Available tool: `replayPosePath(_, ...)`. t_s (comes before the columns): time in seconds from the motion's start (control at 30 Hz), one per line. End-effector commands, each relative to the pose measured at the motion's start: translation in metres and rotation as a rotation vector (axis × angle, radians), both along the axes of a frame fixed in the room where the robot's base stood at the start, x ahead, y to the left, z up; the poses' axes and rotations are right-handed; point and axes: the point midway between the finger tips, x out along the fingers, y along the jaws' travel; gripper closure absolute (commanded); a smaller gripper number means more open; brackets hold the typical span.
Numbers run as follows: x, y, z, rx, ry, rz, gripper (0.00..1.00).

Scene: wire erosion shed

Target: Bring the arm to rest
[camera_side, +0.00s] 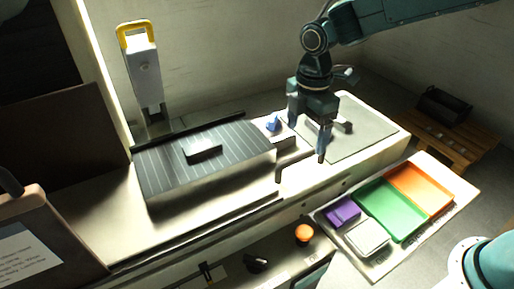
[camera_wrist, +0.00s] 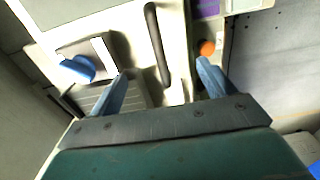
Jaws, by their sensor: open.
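My gripper (camera_side: 306,142) hangs from my arm over the pale bench, between the dark slotted plate and the grey mat. Its fingers are apart with nothing between them. In the wrist view the two blue fingertips (camera_wrist: 162,68) stand wide apart over the bench edge, with a dark bar handle (camera_wrist: 157,45) showing beyond and between them. A small block with a blue knob (camera_side: 273,124) sits left of my gripper; its blue part also shows in the wrist view (camera_wrist: 78,69). I cannot tell the exact height of the fingertips above the bench.
The dark slotted plate (camera_side: 165,174) bears a small black block (camera_side: 203,150). A grey mat (camera_side: 372,128) lies right of my gripper. Green (camera_side: 383,205) and orange (camera_side: 428,180) trays and a purple box (camera_side: 342,213) stand front right. An orange knob (camera_side: 304,234) is below the bench edge.

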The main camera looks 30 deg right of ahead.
Motion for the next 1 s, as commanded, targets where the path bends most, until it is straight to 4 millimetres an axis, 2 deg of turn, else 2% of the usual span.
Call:
replayPosePath(0.23, -0.004, -0.006, 0.008, 0.004, -0.012, -0.039, 0.18)
replayPosePath(0.47, -0.022, -0.026, 0.039, 0.024, -0.059, -0.19, 0.18)
replayPosePath(0.7, -0.055, -0.056, 0.077, 0.062, -0.127, -0.431, 0.18)
replayPosePath(1.0, -0.105, -0.09, 0.11, 0.124, -0.207, -0.735, 0.18)
